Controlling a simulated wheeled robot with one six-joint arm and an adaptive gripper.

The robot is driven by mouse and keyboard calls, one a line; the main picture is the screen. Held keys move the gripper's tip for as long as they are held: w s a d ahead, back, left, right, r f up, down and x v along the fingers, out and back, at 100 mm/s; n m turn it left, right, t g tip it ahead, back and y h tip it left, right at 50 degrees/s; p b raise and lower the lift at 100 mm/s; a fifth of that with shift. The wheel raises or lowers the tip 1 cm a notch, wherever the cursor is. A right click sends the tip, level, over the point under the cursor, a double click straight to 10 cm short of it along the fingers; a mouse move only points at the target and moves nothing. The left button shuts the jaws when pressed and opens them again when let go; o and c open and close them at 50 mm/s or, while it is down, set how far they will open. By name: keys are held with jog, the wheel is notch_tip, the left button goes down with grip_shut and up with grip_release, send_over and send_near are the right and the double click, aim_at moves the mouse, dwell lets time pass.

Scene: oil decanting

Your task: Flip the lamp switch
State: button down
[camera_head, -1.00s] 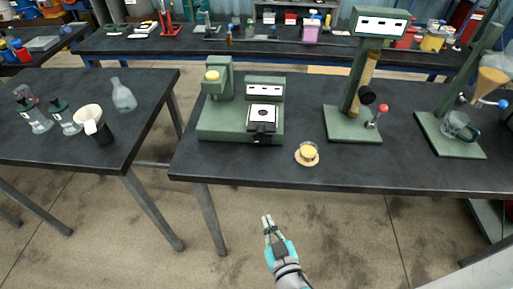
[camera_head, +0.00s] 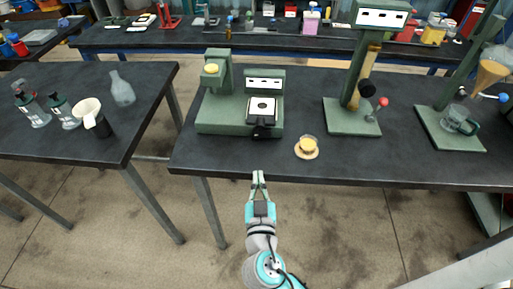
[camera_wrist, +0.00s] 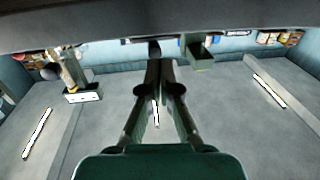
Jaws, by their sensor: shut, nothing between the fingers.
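A squat green bench device (camera_head: 222,127) stands on the dark table. It has a yellow round knob (camera_head: 211,69) on its left post, a small white panel (camera_head: 264,84) and a black-framed white plate (camera_head: 262,110). A dark lever-like part (camera_head: 262,132) sits at its front; I cannot tell whether this is the lamp switch. My gripper (camera_head: 258,175) is shut and empty, at the table's front edge, in front of this device and apart from it. In the wrist view its fingers (camera_wrist: 160,68) point ahead, and a green device part (camera_wrist: 199,55) shows beyond to the right.
A cup of yellow liquid on a saucer (camera_head: 306,153) stands near the front edge, right of the device. A tall green stand (camera_head: 350,120) with a red-knobbed lever (camera_head: 382,102) is farther right, then a stand with a glass jug (camera_head: 460,122). The left table (camera_head: 60,90) holds flasks.

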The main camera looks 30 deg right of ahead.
aim_at(256, 135)
jog(key=x, duration=1.2)
jog(key=shift+w+d, duration=0.15)
jog(key=shift+w, duration=0.05)
jog(key=shift+w+d, duration=0.3)
jog(key=shift+w, duration=0.3)
